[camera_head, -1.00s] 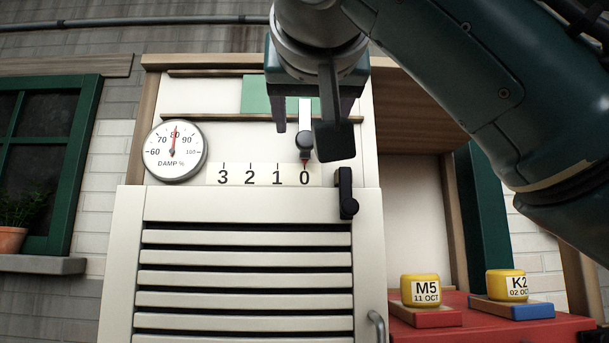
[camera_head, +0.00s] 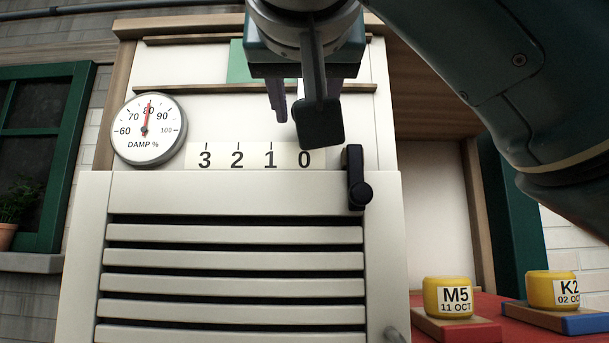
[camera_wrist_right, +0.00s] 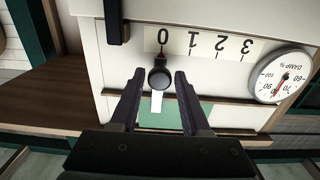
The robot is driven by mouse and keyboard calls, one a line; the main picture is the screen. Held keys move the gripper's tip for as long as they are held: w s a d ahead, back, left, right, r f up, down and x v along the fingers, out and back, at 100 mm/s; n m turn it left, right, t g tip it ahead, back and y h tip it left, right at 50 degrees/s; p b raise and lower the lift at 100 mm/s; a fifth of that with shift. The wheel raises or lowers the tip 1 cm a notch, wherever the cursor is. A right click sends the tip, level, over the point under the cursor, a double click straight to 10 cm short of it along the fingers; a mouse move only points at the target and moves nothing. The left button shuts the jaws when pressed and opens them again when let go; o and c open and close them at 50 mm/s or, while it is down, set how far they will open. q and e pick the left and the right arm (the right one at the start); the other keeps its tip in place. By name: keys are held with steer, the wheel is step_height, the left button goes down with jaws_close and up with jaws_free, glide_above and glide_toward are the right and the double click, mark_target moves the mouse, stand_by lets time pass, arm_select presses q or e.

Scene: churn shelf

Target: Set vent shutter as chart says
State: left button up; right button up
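The vent's number scale (camera_head: 222,157) reads 3, 2, 1, 0 from left to right above the slatted shutter (camera_head: 235,232). In the right wrist view, a black round knob (camera_wrist_right: 159,78) on a white stem has its red pointer at 0. My right gripper (camera_wrist_right: 158,74) is open, with one finger on each side of the knob and visible gaps. In the head view, my right gripper (camera_head: 303,110) hides the knob. The round DAMP % gauge (camera_head: 149,147) has its red needle at about 80. A green panel (camera_head: 237,68) is mostly hidden behind my gripper. My left gripper is not in view.
A black latch (camera_head: 356,178) sits just right of the scale. A green-framed window (camera_head: 45,150) is at the left.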

jaws_close()
steer(key=shift+w, duration=0.1)
stand_by(0.9)
